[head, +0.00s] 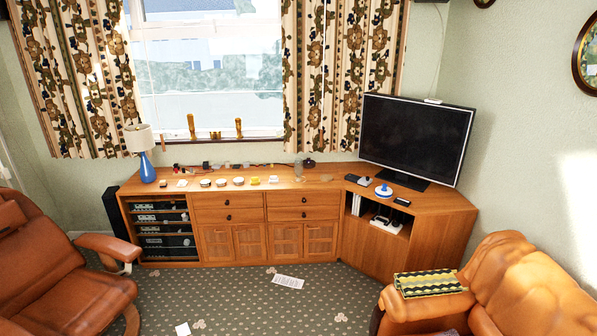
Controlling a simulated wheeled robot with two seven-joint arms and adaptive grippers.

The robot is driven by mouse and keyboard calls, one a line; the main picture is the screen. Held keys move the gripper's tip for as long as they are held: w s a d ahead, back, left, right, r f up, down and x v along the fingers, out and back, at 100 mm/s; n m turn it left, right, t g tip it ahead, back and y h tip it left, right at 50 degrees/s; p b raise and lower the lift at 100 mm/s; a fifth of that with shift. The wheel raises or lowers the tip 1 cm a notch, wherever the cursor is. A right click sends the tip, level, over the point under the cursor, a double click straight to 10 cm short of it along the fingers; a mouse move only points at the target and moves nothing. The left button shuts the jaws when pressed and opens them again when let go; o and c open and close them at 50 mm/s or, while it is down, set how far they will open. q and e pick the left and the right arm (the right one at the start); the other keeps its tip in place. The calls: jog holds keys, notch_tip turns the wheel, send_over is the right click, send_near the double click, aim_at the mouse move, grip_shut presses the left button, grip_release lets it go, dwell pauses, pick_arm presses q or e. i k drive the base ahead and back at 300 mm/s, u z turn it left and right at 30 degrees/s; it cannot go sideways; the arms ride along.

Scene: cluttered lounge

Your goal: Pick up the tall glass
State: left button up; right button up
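A tall, clear glass-like vessel (298,170) stands upright on the wooden sideboard (230,212), near its back edge below the right side of the window. It is small and pale at this distance, so I cannot make out its details or whether it holds anything. Several small cups and dishes stand in a row to its left, including a yellow cup (255,181). A small dark object (309,163) is just to its right. Neither of my grippers shows in the head view.
A television (415,138) stands on the sideboard's right end, a blue lamp (147,166) on its left. A brown armchair (75,290) is at left, an orange-brown leather seat (535,290) at right. Carpet (235,295) between them is open, with papers (288,281) lying on it.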

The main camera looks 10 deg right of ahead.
aim_at(298, 169)
jog(key=z, duration=0.05)
jog(key=i, duration=5.35)
jog(key=z, duration=0.85)
